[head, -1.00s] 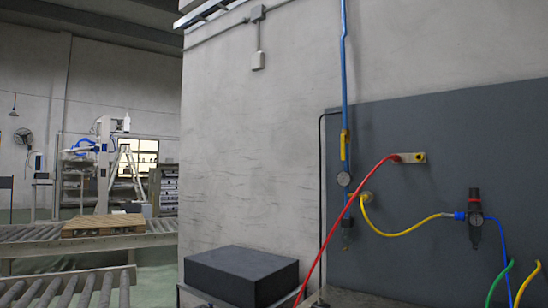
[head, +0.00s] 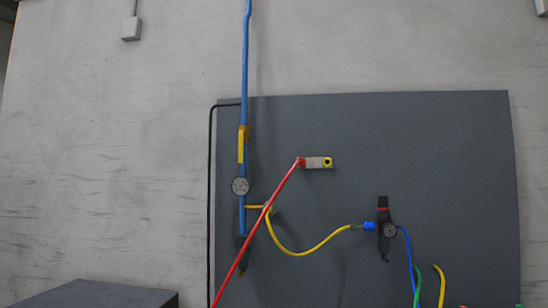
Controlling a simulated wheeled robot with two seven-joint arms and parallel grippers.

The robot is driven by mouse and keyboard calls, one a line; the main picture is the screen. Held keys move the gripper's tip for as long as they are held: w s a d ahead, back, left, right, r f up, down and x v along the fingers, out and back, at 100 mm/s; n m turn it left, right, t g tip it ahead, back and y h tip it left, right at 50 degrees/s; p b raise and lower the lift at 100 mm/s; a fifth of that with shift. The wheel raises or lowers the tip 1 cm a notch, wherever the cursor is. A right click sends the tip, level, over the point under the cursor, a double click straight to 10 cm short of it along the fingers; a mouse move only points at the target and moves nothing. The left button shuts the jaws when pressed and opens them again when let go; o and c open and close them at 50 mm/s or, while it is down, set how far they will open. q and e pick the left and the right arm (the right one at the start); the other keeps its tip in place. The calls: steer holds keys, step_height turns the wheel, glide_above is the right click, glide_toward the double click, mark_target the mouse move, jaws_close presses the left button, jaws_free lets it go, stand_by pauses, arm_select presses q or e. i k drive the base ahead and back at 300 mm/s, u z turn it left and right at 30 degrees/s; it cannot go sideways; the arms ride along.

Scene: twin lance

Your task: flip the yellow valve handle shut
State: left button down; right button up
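The yellow valve handle (head: 241,146) is on the blue vertical pipe (head: 246,60), in front of the dark grey wall panel. The handle stands upright, in line with the pipe. A round gauge (head: 240,186) sits on the pipe just below it. Neither of my grippers shows in the head view.
A red hose runs from a metal fitting (head: 316,162) down to the lower left. A yellow hose (head: 290,252) leads to a black regulator (head: 385,222). Blue, green and yellow hoses hang lower right. A dark block (head: 95,294) is at lower left. The grey panel (head: 440,140) is otherwise bare.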

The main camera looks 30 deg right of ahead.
mark_target(241, 134)
steer(key=z, duration=0.7)
steer(key=i, duration=0.55)
steer(key=z, duration=0.6)
